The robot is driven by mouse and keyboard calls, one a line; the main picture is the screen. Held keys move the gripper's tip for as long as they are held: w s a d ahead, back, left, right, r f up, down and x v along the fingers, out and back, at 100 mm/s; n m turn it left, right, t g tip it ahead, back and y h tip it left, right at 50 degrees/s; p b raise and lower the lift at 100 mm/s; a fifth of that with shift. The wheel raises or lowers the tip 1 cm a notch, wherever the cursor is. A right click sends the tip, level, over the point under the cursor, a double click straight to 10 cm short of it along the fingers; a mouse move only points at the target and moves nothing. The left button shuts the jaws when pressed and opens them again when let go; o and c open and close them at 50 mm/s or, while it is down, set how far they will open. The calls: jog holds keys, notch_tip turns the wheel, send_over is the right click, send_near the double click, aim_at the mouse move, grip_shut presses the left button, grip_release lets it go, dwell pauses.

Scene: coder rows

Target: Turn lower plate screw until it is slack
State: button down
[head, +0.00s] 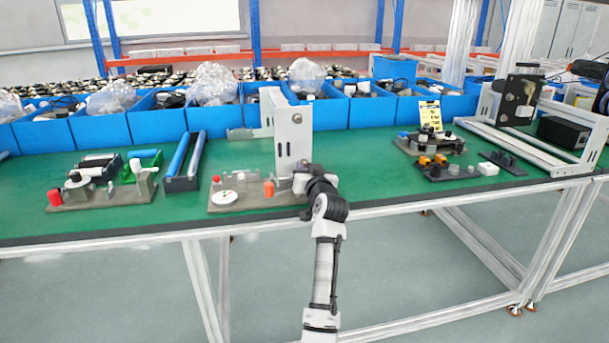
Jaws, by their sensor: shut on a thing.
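A tall white plate (280,135) stands upright on a grey base (243,203) at the middle of the green bench. A round dark-rimmed screw (297,118) shows high on the plate's face. My arm reaches up from the front edge, and my gripper (301,180) is at the plate's lower end, shut on the lower plate screw. The gripper mostly hides this screw and the fingertips are too small to see clearly. How far the screw is turned cannot be seen.
An orange knob (268,189) and a white dial (224,197) sit on the base, left of my gripper. Blue bins (222,115) line the bench's back. Another fixture (100,190) stands at left, and dark parts trays (455,170) at right.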

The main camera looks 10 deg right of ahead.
jog(key=n+b, duration=0.4)
jog(key=n, duration=0.1)
jog(key=shift+f+b, duration=0.25)
jog(key=shift+b, duration=0.15)
jog(key=shift+r+n, duration=0.2)
jog(key=shift+n, duration=0.8)
jog(key=c, duration=1.4)
grip_release()
jog(key=shift+c, duration=0.2)
jog(key=shift+r, duration=0.1)
